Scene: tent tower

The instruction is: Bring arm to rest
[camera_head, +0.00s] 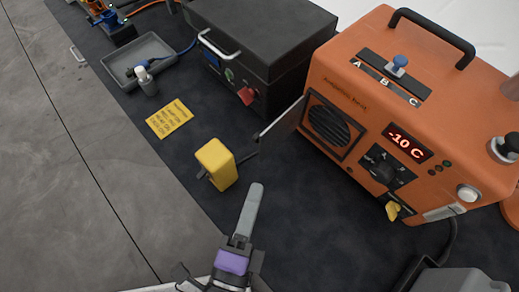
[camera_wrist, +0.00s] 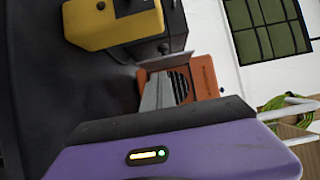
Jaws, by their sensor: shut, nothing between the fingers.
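My gripper (camera_head: 256,190) has grey fingers and a purple body. It stands at the bottom middle of the head view with its fingers together and nothing between them. It is over the dark mat, just right of and nearer than a yellow block (camera_head: 215,164) with a dark rod at its side, and apart from it in the picture. In the wrist view the purple body fills the bottom, with the grey fingers (camera_wrist: 155,95) beyond it. The yellow block (camera_wrist: 105,20) shows there at the upper left.
An orange box (camera_head: 335,85) reading -10 C stands on the right. A dark case (camera_head: 265,35) stands behind. A grey tray (camera_head: 140,60), small bottle (camera_head: 147,82) and yellow note (camera_head: 173,118) lie at the upper left. Dark mat is bare between my gripper and the orange box.

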